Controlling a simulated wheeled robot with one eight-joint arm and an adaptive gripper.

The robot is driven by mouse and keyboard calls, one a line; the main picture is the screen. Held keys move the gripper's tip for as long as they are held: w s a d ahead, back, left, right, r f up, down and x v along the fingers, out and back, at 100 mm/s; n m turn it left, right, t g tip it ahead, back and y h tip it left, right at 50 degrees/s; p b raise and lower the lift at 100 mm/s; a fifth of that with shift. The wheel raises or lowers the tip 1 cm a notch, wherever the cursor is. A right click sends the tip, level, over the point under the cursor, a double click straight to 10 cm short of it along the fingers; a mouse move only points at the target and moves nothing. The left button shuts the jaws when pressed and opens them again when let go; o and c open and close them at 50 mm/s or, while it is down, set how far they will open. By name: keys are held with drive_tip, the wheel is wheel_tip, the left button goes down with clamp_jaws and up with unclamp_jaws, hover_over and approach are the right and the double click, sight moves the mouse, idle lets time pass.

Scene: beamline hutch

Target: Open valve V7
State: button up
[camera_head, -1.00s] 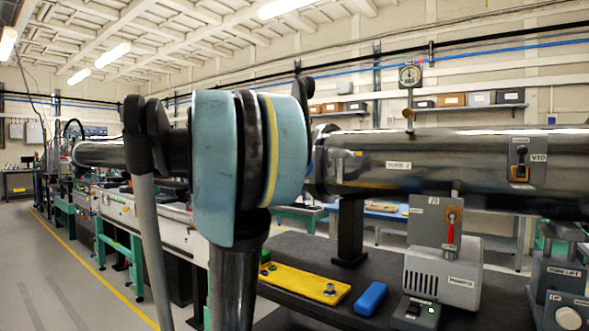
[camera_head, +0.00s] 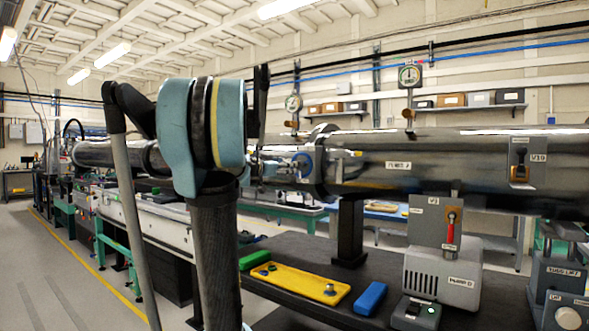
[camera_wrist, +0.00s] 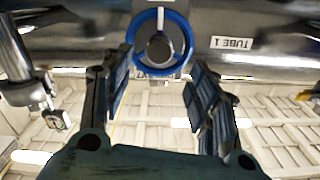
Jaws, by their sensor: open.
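A blue ring handwheel (camera_wrist: 162,14) with a pale spoke is on the shiny tube in the wrist view. Its label is partly hidden, and I cannot read it as V7. A blue round wheel (camera_head: 302,164) also shows on the tube in the head view, just right of my arm; it looks like the same one. My gripper (camera_wrist: 157,62) is open and empty, its two dark fingers spread to either side below the wheel. I see no clear contact.
The tube (camera_head: 450,150) runs across the right, with a V10 lever (camera_head: 520,160) on it. The aisle floor (camera_head: 60,290) at left is clear.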

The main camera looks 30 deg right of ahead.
sight(299, 165)
drive_tip(key=x, duration=0.8)
drive_tip(key=c, duration=1.1)
drive_tip(key=shift+o, duration=0.2)
drive_tip(key=shift+d, duration=0.1)
drive_tip(key=shift+w, duration=0.1)
